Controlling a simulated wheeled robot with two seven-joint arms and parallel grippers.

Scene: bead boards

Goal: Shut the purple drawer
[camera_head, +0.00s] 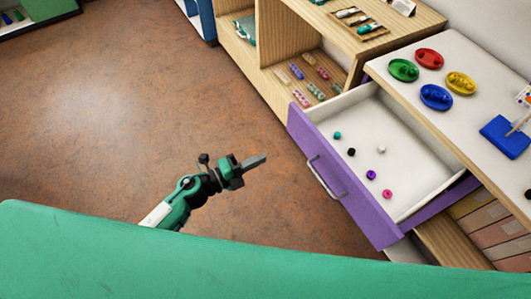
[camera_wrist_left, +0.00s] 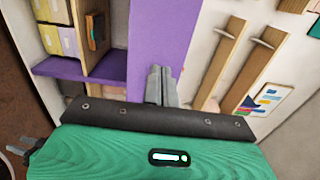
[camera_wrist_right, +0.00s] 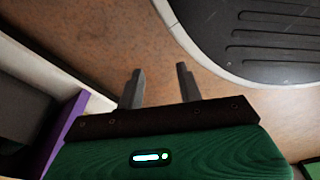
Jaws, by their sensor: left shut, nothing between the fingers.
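The purple drawer (camera_head: 338,185) is pulled out from the white-topped cabinet, its front with a grey bar handle (camera_head: 326,177) facing left in the head view. Several small beads lie on its white floor. My left gripper (camera_head: 264,160) is shut and empty, left of the drawer front and apart from it. In the left wrist view its fingers (camera_wrist_left: 161,86) are together before a purple panel (camera_wrist_left: 165,35); I cannot tell if this is the drawer front. My right gripper (camera_wrist_right: 158,88) is open and empty above the brown floor; it is outside the head view.
The cabinet top (camera_head: 440,62) holds red, green, yellow and blue dishes and a blue block (camera_head: 504,137). A wooden shelf (camera_head: 270,45) with bead trays stands beyond the drawer. The floor (camera_head: 120,110) left of the drawer is clear.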

